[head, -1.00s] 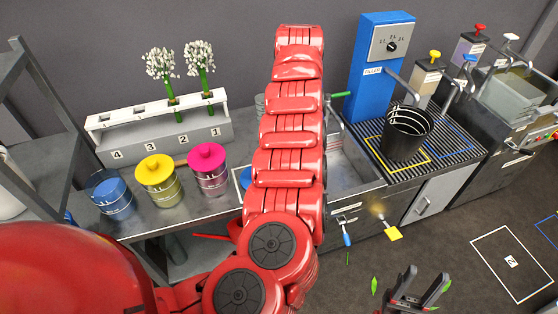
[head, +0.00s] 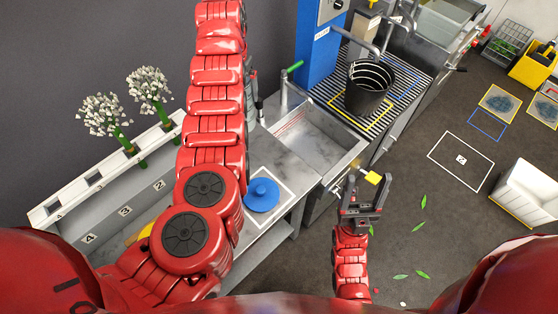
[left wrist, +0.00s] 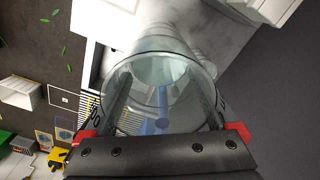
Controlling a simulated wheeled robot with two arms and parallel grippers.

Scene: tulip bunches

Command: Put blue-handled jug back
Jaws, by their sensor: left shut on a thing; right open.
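My left gripper (left wrist: 160,108) is shut on a clear glass jug (left wrist: 160,68) in the left wrist view, one finger on each side of it. Dark markings show near its sides. A blue shape shows through the glass; I cannot tell whether it is the jug's handle. My right gripper (head: 363,197) is open and empty, in front of the sink cabinet.
The sink (head: 318,140) has a green-handled tap (head: 290,72). A black bucket (head: 368,88) stands on the striped drain grate (head: 405,80) beside the blue filler (head: 318,45). A numbered rack (head: 100,190) with white flowers stands at left. A white bin (head: 525,195) stands right; floor between is mostly open.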

